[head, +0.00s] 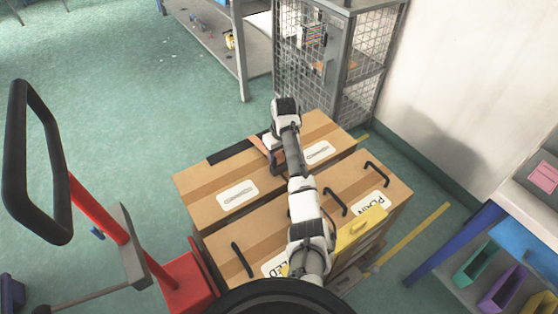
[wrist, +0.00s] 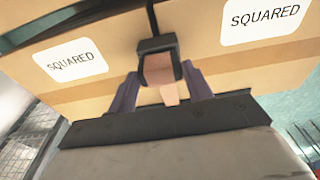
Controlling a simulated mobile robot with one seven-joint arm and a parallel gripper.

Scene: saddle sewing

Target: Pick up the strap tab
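In the wrist view, a tan tab (wrist: 158,68), which looks like the strap tab, shows in a black frame-like piece with a dark strip running up from it. A lower tan piece (wrist: 169,95) shows just beneath. My gripper (wrist: 160,75) has its two fingers on either side of this piece, close to its edges. I cannot tell whether they touch or grip it. In the head view, my gripper (head: 270,141) is low at the far side of the cardboard boxes, beside a brown strip (head: 258,145). My wrist partly hides that spot.
Cardboard boxes (head: 212,188) with labels and black handles lie under my arm. A black strip (head: 230,152) lies along their back edge. A wire cage (head: 300,60) stands close behind. A red cart (head: 185,285) is at left, and a shelf with coloured bins (head: 478,260) at right.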

